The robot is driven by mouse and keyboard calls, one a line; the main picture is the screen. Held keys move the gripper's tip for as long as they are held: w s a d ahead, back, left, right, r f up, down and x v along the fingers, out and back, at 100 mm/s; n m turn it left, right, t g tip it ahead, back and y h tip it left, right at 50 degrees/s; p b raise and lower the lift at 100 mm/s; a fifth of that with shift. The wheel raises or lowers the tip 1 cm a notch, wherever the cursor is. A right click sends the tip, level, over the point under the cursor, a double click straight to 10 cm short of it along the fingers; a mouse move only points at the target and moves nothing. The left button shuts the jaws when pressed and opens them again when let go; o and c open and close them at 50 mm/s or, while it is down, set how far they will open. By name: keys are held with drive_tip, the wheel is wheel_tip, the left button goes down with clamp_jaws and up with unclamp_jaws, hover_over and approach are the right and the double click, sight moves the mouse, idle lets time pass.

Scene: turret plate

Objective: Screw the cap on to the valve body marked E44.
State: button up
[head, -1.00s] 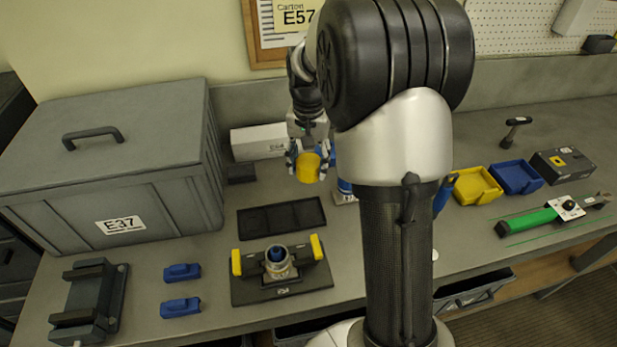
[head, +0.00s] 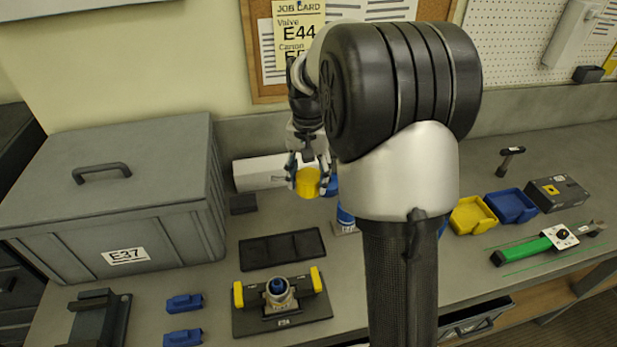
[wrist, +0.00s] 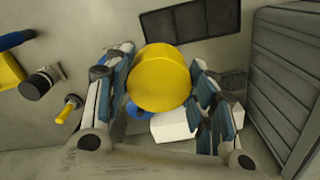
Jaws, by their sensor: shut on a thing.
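My gripper (head: 308,180) is shut on a yellow round cap (head: 308,182) and holds it above the back part of the bench. In the wrist view the cap (wrist: 160,78) sits between the two fingers. A metal valve body (head: 279,293) with a blue top stands upright in a black fixture (head: 250,322) with yellow side handles at the front. Its label is too small to read surely. Another blue-topped valve body (head: 345,217) stands partly behind my arm, its label unclear. The job card (head: 299,30) reads Valve E44.
A large grey crate marked E37 (head: 110,225) stands left. A dark, shallow tray (head: 282,249) lies behind the fixture. A white box (head: 258,174) is behind my gripper. Blue blocks (head: 184,303) lie left of the fixture. Yellow (head: 472,216) and blue (head: 511,207) bins stand right.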

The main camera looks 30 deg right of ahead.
drive_tip(key=shift+r+p, duration=0.5)
drive_tip(key=shift+r, duration=0.25)
drive_tip(key=s+a+f+p, duration=0.1)
drive_tip(key=s+a+f, duration=0.45)
drive_tip(key=a, duration=0.35)
hover_over(277, 284)
wheel_tip(277, 284, down, 3)
drive_tip(key=shift+f+p, duration=0.15)
drive_tip(key=shift+p, duration=0.15)
drive_tip(key=shift+a+f, duration=0.1)
drive_tip(key=shift+f, duration=0.05)
drive_tip(key=shift+f+b, duration=2)
drive_tip(key=shift+f, duration=0.4)
drive_tip(key=shift+f, duration=0.1)
drive_tip(key=shift+f+b, duration=0.5)
drive_tip(key=shift+f, duration=0.05)
